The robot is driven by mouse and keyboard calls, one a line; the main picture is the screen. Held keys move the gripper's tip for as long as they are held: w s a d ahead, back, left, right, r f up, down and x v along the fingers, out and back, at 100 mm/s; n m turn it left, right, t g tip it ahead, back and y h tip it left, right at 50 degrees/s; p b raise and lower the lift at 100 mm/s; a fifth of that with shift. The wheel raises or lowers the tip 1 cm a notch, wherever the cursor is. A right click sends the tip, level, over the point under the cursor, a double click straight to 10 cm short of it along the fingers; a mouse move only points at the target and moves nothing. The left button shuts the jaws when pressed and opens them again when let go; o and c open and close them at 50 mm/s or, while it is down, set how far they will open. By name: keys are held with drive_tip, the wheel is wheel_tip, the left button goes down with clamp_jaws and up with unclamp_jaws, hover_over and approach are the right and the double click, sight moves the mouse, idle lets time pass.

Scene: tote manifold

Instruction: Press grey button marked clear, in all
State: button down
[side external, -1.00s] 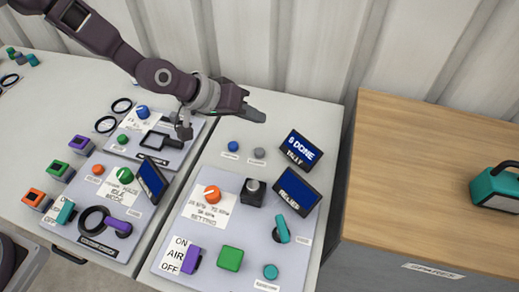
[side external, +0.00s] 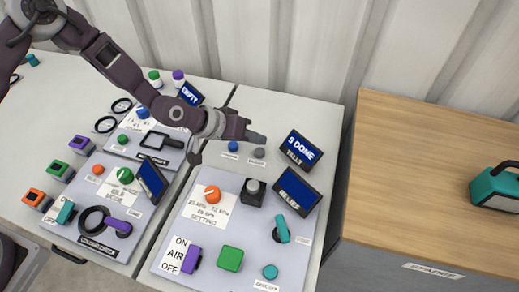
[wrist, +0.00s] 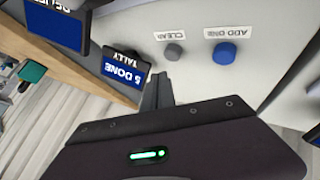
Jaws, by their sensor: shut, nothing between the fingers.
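The grey button (wrist: 173,51) sits beside a CLEAR label (wrist: 170,34) in the wrist view. It also shows in the side view (side external: 259,153), just below my fingertips in the picture. The blue button (wrist: 224,53), labelled ADD ONE, is beside it. The TALLY display (side external: 301,148) stands right of the buttons and appears to read 5 DONE; it also shows upside down in the wrist view (wrist: 125,69). My gripper (side external: 260,138) is shut and empty, close to the grey button; in the wrist view its fingertips (wrist: 157,78) appear apart from the button.
The RELIEF display (side external: 297,191) and a black block with a grey knob (side external: 253,190) stand in front of the buttons. A panel with an orange dial (side external: 212,194) lies nearer. A wooden cabinet (side external: 430,170) is at the right. The back wall is behind.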

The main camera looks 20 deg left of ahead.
sight(256, 152)
drive_tip(key=shift+f, duration=0.6)
drive_tip(key=shift+f, duration=0.1)
idle(1.6)
drive_tip(key=shift+f, duration=0.3)
drive_tip(key=shift+f, duration=0.5)
idle(0.5)
drive_tip(key=shift+r, duration=0.9)
drive_tip(key=shift+r, duration=0.1)
drive_tip(key=shift+r, duration=2.4)
